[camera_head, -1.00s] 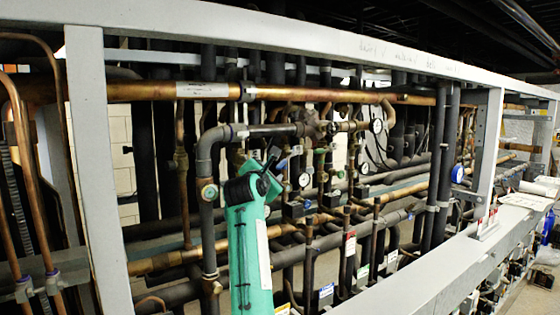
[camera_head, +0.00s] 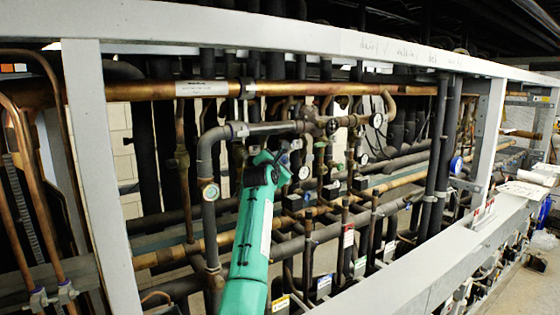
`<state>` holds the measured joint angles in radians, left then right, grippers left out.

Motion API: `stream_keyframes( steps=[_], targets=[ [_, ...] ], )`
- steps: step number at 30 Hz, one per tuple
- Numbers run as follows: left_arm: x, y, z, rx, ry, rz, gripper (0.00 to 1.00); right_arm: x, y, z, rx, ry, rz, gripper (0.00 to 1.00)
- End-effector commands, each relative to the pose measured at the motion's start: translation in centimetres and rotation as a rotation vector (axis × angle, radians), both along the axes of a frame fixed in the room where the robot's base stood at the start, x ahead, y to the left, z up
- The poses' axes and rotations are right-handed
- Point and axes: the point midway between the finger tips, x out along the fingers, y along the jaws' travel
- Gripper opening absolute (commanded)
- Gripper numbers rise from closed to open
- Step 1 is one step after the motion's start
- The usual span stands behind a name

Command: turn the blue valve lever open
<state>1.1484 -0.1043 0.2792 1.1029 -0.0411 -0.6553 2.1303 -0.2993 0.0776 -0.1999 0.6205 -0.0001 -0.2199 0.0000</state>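My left arm comes up from the bottom in teal, and its dark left gripper (camera_head: 281,158) reaches in among the pipes at the middle of the rack. The gripper is small and dark against dark pipes, so its fingers cannot be made out. I cannot clearly pick out the blue valve lever; the gripper and wrist cover part of the pipework there. A round gauge (camera_head: 304,172) sits just right of the gripper. My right gripper is not in view.
A pale frame post (camera_head: 100,180) stands at the left, and a pale top beam (camera_head: 250,32) crosses above. A copper pipe (camera_head: 320,88) runs below the beam. A lower pale rail (camera_head: 420,262) runs along the front right. A blue-rimmed gauge (camera_head: 457,165) is farther right.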

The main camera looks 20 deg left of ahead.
Motion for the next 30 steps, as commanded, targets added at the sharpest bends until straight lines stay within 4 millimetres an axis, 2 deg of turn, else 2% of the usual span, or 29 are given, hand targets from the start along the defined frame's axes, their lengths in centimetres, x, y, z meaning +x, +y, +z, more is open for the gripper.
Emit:
stream_keyframes(
  steps=[3, 9, 20, 30],
  targets=[
    [0.0, 0.0, 0.0, 0.000, 0.000, 0.000, 0.37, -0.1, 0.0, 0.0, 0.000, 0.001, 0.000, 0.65],
    [0.0, 0.0, 0.0, 0.000, 0.000, 0.000, 0.00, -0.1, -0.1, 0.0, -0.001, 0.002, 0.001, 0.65],
    [0.0, -0.1, -0.3, -0.014, -0.018, -0.001, 0.00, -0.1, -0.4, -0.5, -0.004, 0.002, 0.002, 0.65],
    [0.6, -0.6, -1.5, -0.134, -0.167, -0.001, 0.00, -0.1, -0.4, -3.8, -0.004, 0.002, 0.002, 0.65]
  ],
)
